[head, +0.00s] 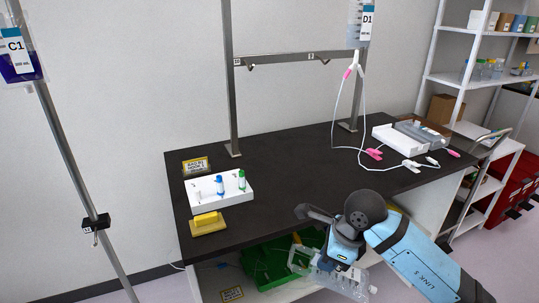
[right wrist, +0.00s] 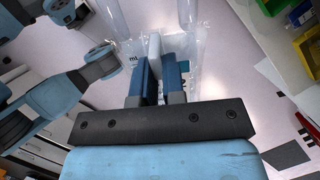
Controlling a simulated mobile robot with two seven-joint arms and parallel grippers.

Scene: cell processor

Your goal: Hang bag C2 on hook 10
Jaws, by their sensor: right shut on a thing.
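My right gripper (head: 338,262) is low in front of the bench's front edge, partly hidden by its own wrist. In the right wrist view its fingers (right wrist: 156,72) are shut on a white part of a clear bag (right wrist: 131,59). The bag also shows in the head view (head: 352,285), below the bench top. Only "ml" reads on its label, so I cannot confirm C2. A metal rack (head: 230,100) on the bench has a crossbar with a left hook (head: 251,66) and a right hook (head: 325,61), both empty. Their number tags are too small to read surely. My left gripper is out of view.
Bag D1 (head: 360,25) hangs at the rack's right, its tubing and pink clamps trailing over the bench (head: 290,160). Bag C1 (head: 18,55) hangs on a pole at the left. A white tube rack (head: 218,189) stands front left. Green bins (head: 270,262) sit below.

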